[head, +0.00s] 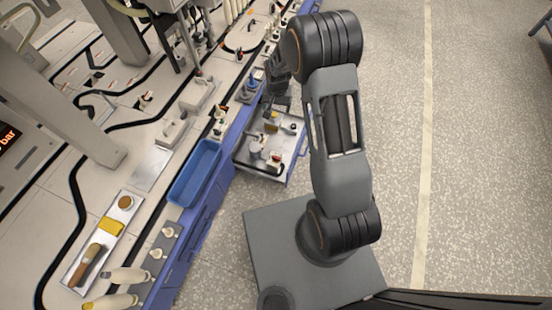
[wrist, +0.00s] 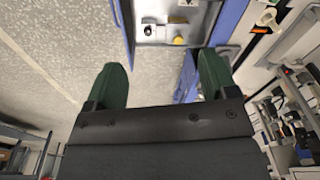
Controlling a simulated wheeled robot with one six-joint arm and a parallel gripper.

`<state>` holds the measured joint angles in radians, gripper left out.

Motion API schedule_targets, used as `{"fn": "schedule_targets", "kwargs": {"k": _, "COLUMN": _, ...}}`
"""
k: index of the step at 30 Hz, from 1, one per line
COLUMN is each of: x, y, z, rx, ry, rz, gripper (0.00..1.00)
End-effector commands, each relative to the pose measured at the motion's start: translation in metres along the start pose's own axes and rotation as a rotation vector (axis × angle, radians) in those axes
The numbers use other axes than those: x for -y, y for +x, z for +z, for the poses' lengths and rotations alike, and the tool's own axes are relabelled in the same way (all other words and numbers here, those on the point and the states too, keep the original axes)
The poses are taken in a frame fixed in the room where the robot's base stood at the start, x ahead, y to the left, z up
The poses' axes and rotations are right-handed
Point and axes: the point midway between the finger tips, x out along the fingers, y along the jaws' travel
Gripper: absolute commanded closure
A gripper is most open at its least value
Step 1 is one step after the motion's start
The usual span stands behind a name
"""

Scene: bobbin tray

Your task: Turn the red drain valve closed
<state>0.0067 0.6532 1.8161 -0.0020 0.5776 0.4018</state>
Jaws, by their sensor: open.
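My gripper (wrist: 162,80) is open and empty, its two dark green fingers wide apart in the wrist view. In the head view my gripper (head: 279,100) hangs over the far part of an open drawer (head: 244,158), partly hidden by my arm. A small red part (head: 276,158) shows among the things in that drawer; it is too small to tell whether it is the drain valve. In the wrist view the drawer (wrist: 166,42) lies beyond the fingertips, apart from them. No red valve can be made out there.
The drawer holds a pale round item (head: 255,149) and a yellow item, which also shows in the wrist view (wrist: 179,40). A blue bin (head: 195,172) and a tray with a brush (head: 88,262) are on the bench. Clear speckled floor (head: 395,150) lies to the right.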

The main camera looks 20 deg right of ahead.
Motion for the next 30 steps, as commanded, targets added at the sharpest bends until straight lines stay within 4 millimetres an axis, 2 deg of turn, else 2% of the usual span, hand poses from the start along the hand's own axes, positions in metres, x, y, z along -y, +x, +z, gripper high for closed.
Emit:
{"fn": "schedule_targets", "kwargs": {"k": 1, "x": 0.001, "y": 0.040, "z": -0.002, "rx": 0.021, "ry": 0.027, "rz": 0.009, "gripper": 0.21}}
{"fn": "schedule_targets", "kwargs": {"k": 6, "x": 0.002, "y": 0.138, "z": -0.002, "rx": 0.051, "ry": 0.114, "rz": 0.024, "gripper": 0.21}}
{"fn": "schedule_targets", "kwargs": {"k": 9, "x": 0.000, "y": 0.183, "z": 0.005, "rx": 0.064, "ry": 0.152, "rz": 0.032, "gripper": 0.21}}
{"fn": "schedule_targets", "kwargs": {"k": 12, "x": -0.002, "y": 0.216, "z": 0.011, "rx": 0.072, "ry": 0.181, "rz": 0.038, "gripper": 0.21}}
{"fn": "schedule_targets", "kwargs": {"k": 15, "x": -0.004, "y": 0.238, "z": 0.017, "rx": 0.079, "ry": 0.202, "rz": 0.042, "gripper": 0.21}}
{"fn": "schedule_targets", "kwargs": {"k": 23, "x": -0.007, "y": 0.277, "z": 0.025, "rx": 0.084, "ry": 0.218, "rz": 0.046, "gripper": 0.21}}
{"fn": "schedule_targets", "kwargs": {"k": 30, "x": -0.009, "y": 0.324, "z": 0.029, "rx": 0.084, "ry": 0.217, "rz": 0.046, "gripper": 0.21}}
